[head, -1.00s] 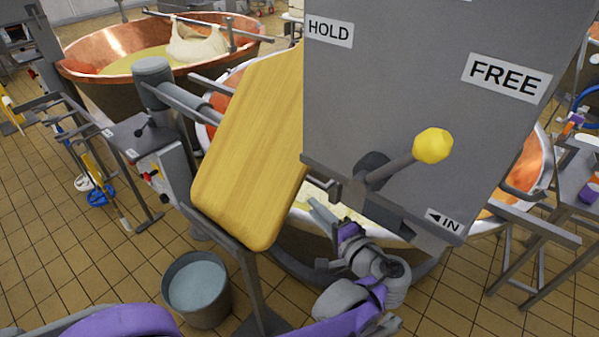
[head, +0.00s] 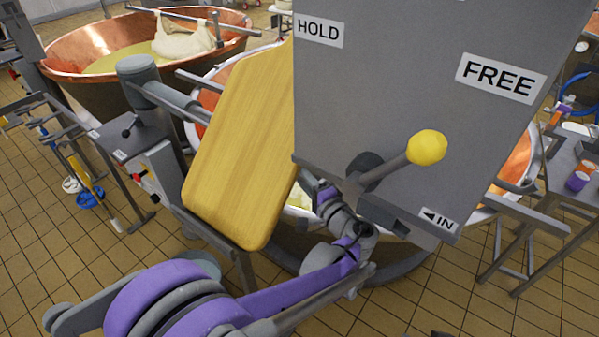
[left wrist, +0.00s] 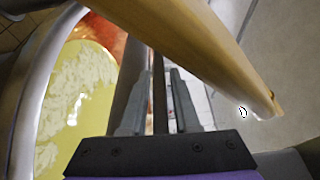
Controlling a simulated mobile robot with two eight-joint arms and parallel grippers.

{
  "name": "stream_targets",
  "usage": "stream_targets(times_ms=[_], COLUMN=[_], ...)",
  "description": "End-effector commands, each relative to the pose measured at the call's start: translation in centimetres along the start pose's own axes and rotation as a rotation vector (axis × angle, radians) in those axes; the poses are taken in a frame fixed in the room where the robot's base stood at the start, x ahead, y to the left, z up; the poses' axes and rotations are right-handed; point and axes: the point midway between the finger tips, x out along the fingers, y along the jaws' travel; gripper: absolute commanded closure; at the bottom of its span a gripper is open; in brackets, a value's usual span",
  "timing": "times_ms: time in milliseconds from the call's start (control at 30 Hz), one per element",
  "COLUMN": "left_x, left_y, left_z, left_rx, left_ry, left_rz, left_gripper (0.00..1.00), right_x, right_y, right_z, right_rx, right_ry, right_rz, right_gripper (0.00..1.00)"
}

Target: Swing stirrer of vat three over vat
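A large grey box (head: 400,100) fills the upper right of the head view, with labels HOLD, FREE and an IN arrow pointing left. A lever with a yellow knob (head: 426,148) sticks out of its face. A copper vat (head: 517,165) stands behind the box, mostly hidden. My left arm reaches up from the bottom; its gripper end is hidden behind the box's lower left edge. In the left wrist view the left gripper (left wrist: 160,75) has its fingers apart, with a dark bar in line with the gap; contact cannot be told. My right gripper is out of view.
A wooden board (head: 245,145) leans close to the left arm and crosses the left wrist view (left wrist: 200,45). A grey post (head: 138,75) stands left of it. Another copper vat (head: 75,50) is at the back left. A rack (head: 575,190) stands right. Tiled floor is open lower left.

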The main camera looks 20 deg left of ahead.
Motion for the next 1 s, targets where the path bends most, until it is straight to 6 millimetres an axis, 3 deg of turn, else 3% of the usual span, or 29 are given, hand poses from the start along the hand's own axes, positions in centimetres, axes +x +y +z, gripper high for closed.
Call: stream_targets(times_ms=[300,467,500,1000], left_x=[0.29,0.28,0.28,0.27], left_y=[0.04,0.03,0.03,0.03], left_z=[0.03,0.03,0.03,0.03], left_rx=[0.000,0.000,0.000,0.000], left_ry=[0.000,0.000,0.000,0.000], left_rz=[0.000,0.001,0.001,0.001], left_gripper=[0.70,0.99,1.00,1.00], right_x=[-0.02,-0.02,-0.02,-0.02], right_y=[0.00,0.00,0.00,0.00], right_z=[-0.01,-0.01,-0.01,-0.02], right_rx=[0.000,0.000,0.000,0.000], right_ry=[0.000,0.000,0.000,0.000], right_rz=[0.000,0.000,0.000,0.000], right_gripper=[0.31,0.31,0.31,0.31])
